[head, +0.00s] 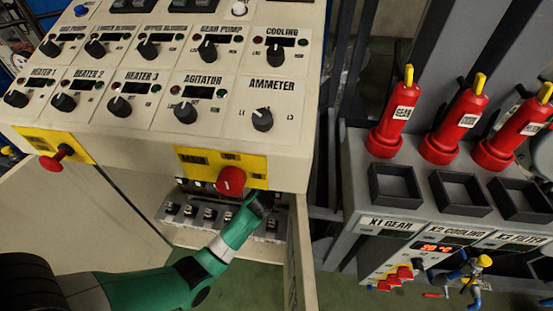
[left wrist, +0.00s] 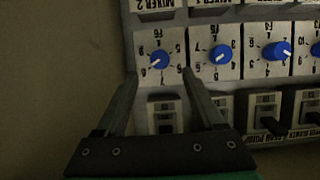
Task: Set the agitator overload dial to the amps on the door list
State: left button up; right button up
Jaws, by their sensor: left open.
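My left gripper (head: 262,203) reaches into the open compartment under the control panel, and its fingers are hidden in the head view. In the left wrist view the open gripper (left wrist: 160,74) points at a row of blue overload dials. One blue dial (left wrist: 160,60) lies just beyond and between the fingertips, with nothing held. More blue dials (left wrist: 220,55) continue to the right. Labels there appear upside down, and I cannot tell which dial is the agitator's. The open door (head: 291,262) shows nearly edge-on, and no list is readable. My right gripper is not in view.
The panel above carries an agitator knob (head: 185,112) and an ammeter knob (head: 262,120). A red knob (head: 231,181) on a yellow plate overhangs the opening close to my gripper. Switches (left wrist: 165,115) sit below the dials. A grey console (head: 395,175) stands at right.

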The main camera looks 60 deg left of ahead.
pick_arm(q)
jog(key=b+x, duration=0.2)
jog(key=x, duration=0.4)
jog(key=shift+w+b, duration=0.15)
jog(key=shift+b, duration=0.15)
jog(key=shift+a+f, duration=0.1)
jog(key=shift+a, duration=0.05)
jog(key=shift+c, duration=0.2)
grip_shut()
